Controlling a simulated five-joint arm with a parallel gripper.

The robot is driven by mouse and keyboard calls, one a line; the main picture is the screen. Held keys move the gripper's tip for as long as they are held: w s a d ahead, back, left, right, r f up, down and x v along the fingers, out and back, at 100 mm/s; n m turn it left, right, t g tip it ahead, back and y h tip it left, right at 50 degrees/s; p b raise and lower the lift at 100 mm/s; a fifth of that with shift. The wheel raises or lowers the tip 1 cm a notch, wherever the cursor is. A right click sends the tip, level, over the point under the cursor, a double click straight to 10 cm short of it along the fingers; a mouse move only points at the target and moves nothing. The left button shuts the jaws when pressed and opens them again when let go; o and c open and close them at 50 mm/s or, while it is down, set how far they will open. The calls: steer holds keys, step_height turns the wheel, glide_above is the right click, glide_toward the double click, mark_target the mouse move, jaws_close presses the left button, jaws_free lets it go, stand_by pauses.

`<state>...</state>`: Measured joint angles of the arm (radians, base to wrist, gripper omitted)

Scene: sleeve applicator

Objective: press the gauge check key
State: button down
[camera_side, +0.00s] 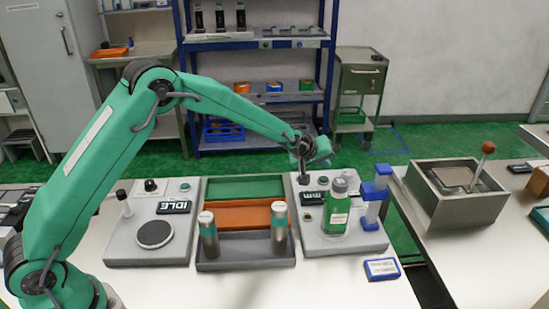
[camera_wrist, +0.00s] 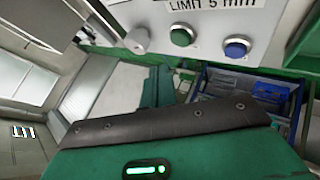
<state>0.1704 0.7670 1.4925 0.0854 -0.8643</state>
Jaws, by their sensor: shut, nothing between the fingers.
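The right-hand station (camera_side: 345,247) is a light grey panel holding a green-bodied bottle (camera_side: 336,212) and a blue stand (camera_side: 374,200). In the side view my gripper (camera_side: 303,176) points down, shut and empty, over the back left corner of this station. A green button (camera_side: 323,180) lies just right of it. The wrist view shows a panel marked "LIMIT 5 mm" with a silver knob (camera_wrist: 137,40), a green button (camera_wrist: 182,37) and a blue button (camera_wrist: 236,47). I cannot read which is the gauge check key, nor tell whether the fingertips touch anything.
A dark tray (camera_side: 245,262) with two silver-and-teal cylinders stands left of the station, with green and orange bins (camera_side: 243,216) behind. A left station (camera_side: 150,255) reads IDLE. A blue-edged label (camera_side: 382,269) lies in front.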

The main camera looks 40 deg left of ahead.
mark_target(321, 179)
steer(key=shift+f, duration=1.1)
steer(key=shift+a+f, duration=0.15)
steer(key=shift+f, duration=0.7)
stand_by(2.5)
steer(key=shift+r, duration=0.85)
steer(key=shift+r, duration=2.5)
